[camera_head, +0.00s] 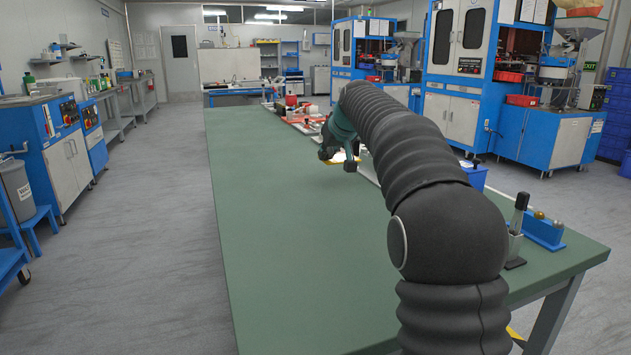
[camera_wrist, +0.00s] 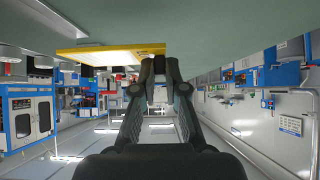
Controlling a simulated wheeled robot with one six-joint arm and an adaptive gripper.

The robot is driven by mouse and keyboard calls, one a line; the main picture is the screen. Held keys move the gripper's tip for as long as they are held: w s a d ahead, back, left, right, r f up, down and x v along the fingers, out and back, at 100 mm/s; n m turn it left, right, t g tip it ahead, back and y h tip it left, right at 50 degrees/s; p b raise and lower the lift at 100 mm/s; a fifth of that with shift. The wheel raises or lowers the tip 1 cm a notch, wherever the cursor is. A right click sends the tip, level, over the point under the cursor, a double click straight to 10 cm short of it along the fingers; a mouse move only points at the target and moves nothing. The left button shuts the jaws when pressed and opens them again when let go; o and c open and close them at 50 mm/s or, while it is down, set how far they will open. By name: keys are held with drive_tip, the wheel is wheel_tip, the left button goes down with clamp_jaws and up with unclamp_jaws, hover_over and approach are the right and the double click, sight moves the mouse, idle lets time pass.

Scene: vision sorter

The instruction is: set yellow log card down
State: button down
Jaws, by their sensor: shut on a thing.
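The yellow log card (camera_wrist: 125,48) is a flat yellow board with a pale panel on its face. In the wrist view it reaches from my fingertips out to the left, close to the green surface at the top of that upside-down picture. My gripper (camera_wrist: 160,68) is shut on the card near one end. In the head view my gripper (camera_head: 338,160) is low over the green table (camera_head: 270,220), and only a small yellow and white piece of the card (camera_head: 333,159) shows beside it. I cannot tell whether the card touches the table.
The table's left and near parts are clear. Red trays and small items (camera_head: 300,115) stand along its far right side. A blue bin (camera_head: 474,175) and a blue rack with knobs (camera_head: 542,232) are at the right edge, partly beside my arm.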

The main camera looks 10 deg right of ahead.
drive_tip(key=a+f, duration=0.1)
drive_tip(key=s+a+f, duration=0.1)
drive_tip(key=a, duration=0.1)
drive_tip(key=shift+a+f, duration=0.15)
drive_tip(key=shift+a, duration=0.1)
drive_tip(key=shift+f+b, duration=0.4)
drive_tip(key=shift+f, duration=1.55)
drive_tip(key=c, duration=1.2)
unclamp_jaws()
drive_tip(key=shift+f, duration=0.1)
drive_tip(key=shift+s+r, duration=0.1)
drive_tip(key=shift+r, duration=0.15)
drive_tip(key=v, duration=1.1)
drive_tip(key=shift+s+d+r, duration=0.15)
drive_tip(key=shift+s+r, duration=0.05)
drive_tip(key=shift+s, duration=0.1)
